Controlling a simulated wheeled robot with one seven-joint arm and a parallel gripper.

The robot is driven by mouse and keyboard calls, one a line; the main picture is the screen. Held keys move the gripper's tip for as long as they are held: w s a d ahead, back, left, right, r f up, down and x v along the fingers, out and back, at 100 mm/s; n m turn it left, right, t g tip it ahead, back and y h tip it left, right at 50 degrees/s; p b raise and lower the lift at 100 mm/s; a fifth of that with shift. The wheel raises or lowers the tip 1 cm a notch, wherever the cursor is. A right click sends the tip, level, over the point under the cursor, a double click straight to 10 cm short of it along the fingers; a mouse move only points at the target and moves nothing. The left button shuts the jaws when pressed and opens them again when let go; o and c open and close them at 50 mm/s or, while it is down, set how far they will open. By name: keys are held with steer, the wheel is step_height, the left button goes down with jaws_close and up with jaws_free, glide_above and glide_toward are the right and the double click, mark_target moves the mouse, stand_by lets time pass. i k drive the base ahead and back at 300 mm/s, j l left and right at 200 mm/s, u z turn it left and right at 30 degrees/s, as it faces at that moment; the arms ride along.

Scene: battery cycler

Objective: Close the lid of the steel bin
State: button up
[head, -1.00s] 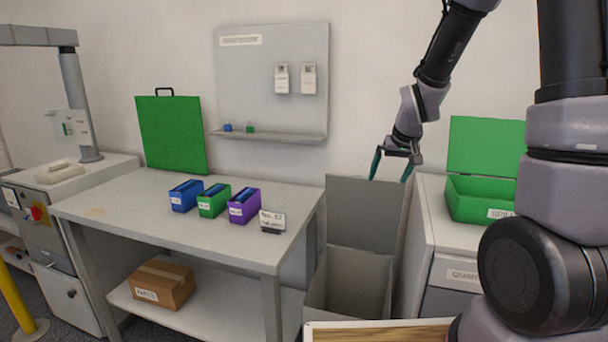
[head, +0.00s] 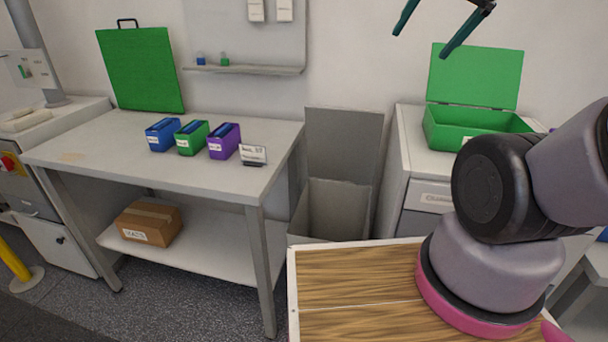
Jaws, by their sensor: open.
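The steel bin (head: 338,209) is a grey open box on the floor between the table and the cabinet at the right. Its lid (head: 343,138) stands upright at the back, so the bin is open and its inside shows. The lower front of the bin is hidden behind a wood-topped surface. My gripper (head: 425,32) is at the top edge of the picture, above and to the right of the lid. Its two teal fingers are spread apart, with nothing between them. It is clear of the lid.
A table (head: 110,150) left of the bin carries blue, green and purple boxes and a small sign (head: 253,154). A cabinet (head: 408,160) on the right holds an open green box (head: 470,130). A wood-topped surface (head: 350,285) lies in front of the bin.

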mark_target(343, 143)
steer(key=k, duration=0.75)
steer(key=k+j, duration=0.2)
steer(key=k, duration=0.35)
steer(key=k+j+z, duration=0.1)
steer(key=k+j, duration=0.15)
steer(key=k, duration=0.25)
steer(key=i+j, duration=0.2)
steer(key=i, duration=0.4)
steer(key=i+j, duration=0.15)
steer(key=i, duration=0.4)
steer(key=i+j, duration=0.2)
steer(key=i, duration=0.4)
steer(key=i+j, duration=0.2)
steer(key=i, duration=0.35)
